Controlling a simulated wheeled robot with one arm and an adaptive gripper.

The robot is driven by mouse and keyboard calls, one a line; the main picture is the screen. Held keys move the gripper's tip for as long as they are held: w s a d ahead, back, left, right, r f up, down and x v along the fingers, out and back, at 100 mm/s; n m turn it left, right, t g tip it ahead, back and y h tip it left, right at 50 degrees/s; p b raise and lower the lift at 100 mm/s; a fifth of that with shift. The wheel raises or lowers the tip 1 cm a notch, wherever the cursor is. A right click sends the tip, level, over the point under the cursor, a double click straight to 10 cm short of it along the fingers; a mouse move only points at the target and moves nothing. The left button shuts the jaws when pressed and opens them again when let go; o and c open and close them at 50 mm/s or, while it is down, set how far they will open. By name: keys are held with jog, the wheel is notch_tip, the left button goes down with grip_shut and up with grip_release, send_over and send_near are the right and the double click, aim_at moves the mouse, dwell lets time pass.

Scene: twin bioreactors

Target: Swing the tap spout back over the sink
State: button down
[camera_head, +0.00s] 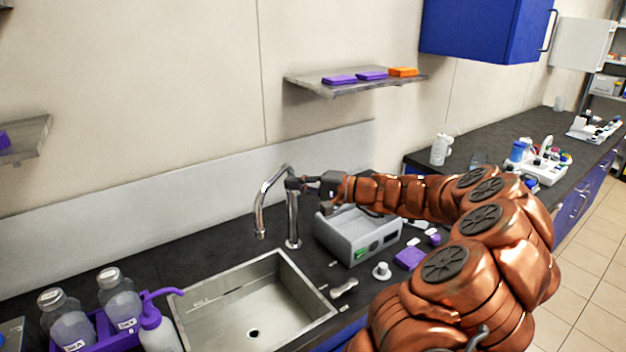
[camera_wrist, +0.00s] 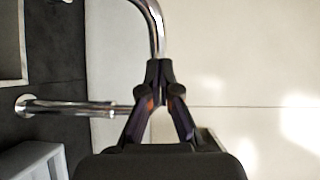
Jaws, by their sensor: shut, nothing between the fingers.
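The chrome tap (camera_head: 292,222) stands behind the sink (camera_head: 312,290), its upright rising from the dark counter. Its curved spout (camera_head: 261,208) arcs to the left. In the picture, the outlet appears just above the sink's back rim; I cannot tell whether it is over the basin. My gripper (camera_head: 292,184) is at the tap's upper part, coming from the right. In the wrist view my gripper (camera_wrist: 160,68) is shut and empty, with its tips at the bent spout (camera_wrist: 154,22). The tap's upright (camera_wrist: 75,108) shows on the left. Actual contact is unclear.
A grey device (camera_head: 350,236) stands right of the tap, under my arm. A purple rack with bottles (camera_head: 122,302) and a pump bottle (camera_head: 158,330) are left of the sink. A wall shelf (camera_head: 350,88) hangs above. Small items lie right of the sink.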

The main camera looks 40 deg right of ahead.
aim_at(273, 181)
jog(key=shift+p+x, duration=0.4)
jog(key=shift+x, duration=0.95)
jog(key=shift+w+a+f, duration=0.1)
jog(key=shift+w+a+f+m+t+h+b, duration=0.2)
jog(key=shift+w+a+m+t+h+b, duration=0.25)
jog(key=shift+b, duration=0.8)
jog(key=shift+w+a+r+h+b, duration=0.1)
jog(key=shift+w+r+h+b, duration=0.1)
jog(key=shift+h+b, duration=0.4)
jog(key=shift+r+m, duration=0.15)
jog(key=shift+m, duration=0.1)
jog(key=shift+a, duration=0.1)
jog(key=shift+s, duration=0.15)
